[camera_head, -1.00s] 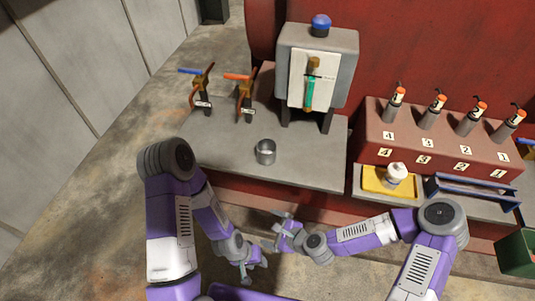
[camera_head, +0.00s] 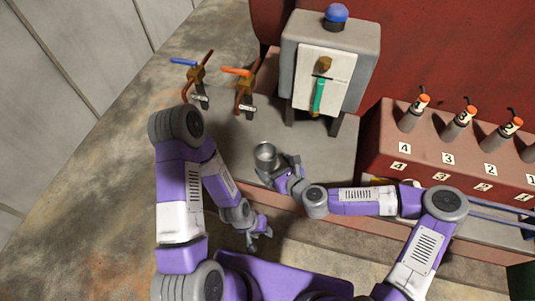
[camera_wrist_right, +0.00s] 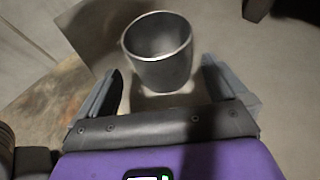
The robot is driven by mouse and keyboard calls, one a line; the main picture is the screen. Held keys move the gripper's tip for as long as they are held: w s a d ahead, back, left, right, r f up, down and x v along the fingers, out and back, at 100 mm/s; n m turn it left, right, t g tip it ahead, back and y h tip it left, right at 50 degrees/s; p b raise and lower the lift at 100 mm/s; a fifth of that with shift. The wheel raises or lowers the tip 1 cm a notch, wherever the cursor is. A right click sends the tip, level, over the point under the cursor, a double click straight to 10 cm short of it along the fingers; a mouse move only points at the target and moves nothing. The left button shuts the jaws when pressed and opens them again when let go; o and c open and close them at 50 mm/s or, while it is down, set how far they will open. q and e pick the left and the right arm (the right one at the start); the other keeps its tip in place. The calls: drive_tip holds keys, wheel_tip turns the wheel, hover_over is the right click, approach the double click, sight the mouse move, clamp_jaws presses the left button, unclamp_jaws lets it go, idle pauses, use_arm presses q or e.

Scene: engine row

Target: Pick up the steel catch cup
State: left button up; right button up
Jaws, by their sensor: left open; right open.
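The steel catch cup (camera_head: 265,155) stands upright on the grey bench top, below the grey box. It looks empty in the right wrist view (camera_wrist_right: 158,52). My right gripper (camera_head: 278,172) is open at the cup's near side. In the right wrist view my right gripper's fingers (camera_wrist_right: 160,85) are spread, with the cup just beyond and between their tips; I cannot tell whether they touch it. My left gripper (camera_head: 262,235) is open and empty, low in front of the bench, away from the cup.
Two valves, one with a blue handle (camera_head: 190,72) and one with an orange handle (camera_head: 244,88), stand behind the cup. Bench (camera_head: 225,150) left of the cup is clear.

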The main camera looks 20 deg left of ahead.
sight(261, 154)
drive_tip(key=x, duration=0.3)
drive_tip(key=b+x, duration=0.1)
drive_tip(key=x, duration=0.1)
drive_tip(key=shift+f, duration=0.3)
drive_tip(key=shift+w, duration=0.1)
drive_tip(key=shift+c, duration=0.2)
drive_tip(key=c, duration=0.9)
